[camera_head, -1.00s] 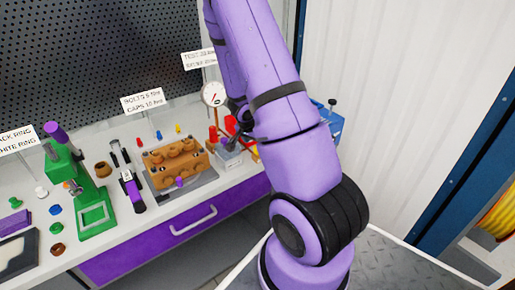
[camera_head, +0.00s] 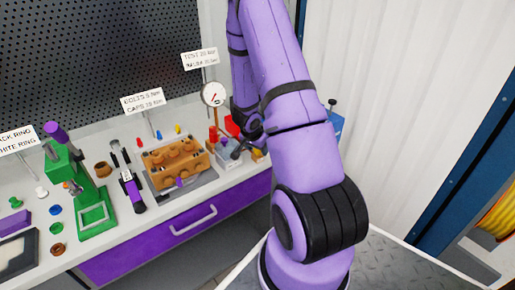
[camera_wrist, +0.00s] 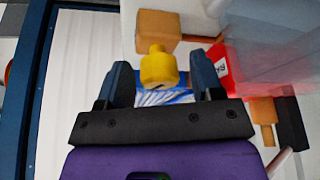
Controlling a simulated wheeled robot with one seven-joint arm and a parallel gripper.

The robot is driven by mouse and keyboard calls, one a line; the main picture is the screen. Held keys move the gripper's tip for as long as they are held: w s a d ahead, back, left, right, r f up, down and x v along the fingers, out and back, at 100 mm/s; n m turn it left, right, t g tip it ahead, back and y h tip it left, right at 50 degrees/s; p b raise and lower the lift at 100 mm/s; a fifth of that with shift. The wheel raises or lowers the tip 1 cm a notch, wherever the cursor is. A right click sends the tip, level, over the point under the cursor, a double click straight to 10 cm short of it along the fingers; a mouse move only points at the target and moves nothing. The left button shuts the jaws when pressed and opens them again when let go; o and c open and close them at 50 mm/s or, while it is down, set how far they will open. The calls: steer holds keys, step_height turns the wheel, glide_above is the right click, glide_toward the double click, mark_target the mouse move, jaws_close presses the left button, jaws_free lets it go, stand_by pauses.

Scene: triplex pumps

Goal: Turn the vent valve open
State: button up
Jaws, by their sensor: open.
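In the wrist view, a yellow knob (camera_wrist: 159,68) on an orange-brown block (camera_wrist: 157,28) lies between the two fingers of my gripper (camera_wrist: 162,78). It looks like the vent valve, though no label on it can be read. The fingers are apart, one on each side of the knob, and I cannot tell whether either touches it. In the head view, my gripper (camera_head: 241,146) is small and dark at the right end of the bench, just right of the pressure gauge (camera_head: 213,95). My arm hides part of that area.
A red part (camera_wrist: 222,68) stands close right of my fingers in the wrist view, beside a translucent box (camera_wrist: 270,40). A brown pump block (camera_head: 176,163) and a green press (camera_head: 80,180) stand left on the bench. A blue box (camera_head: 335,126) is behind my arm.

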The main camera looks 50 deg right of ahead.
steer(key=c, duration=0.9)
steer(key=shift+n+t+y, duration=0.4)
steer(key=shift+n+t, duration=0.4)
steer(key=shift+n, duration=1.4)
steer(key=o, duration=0.9)
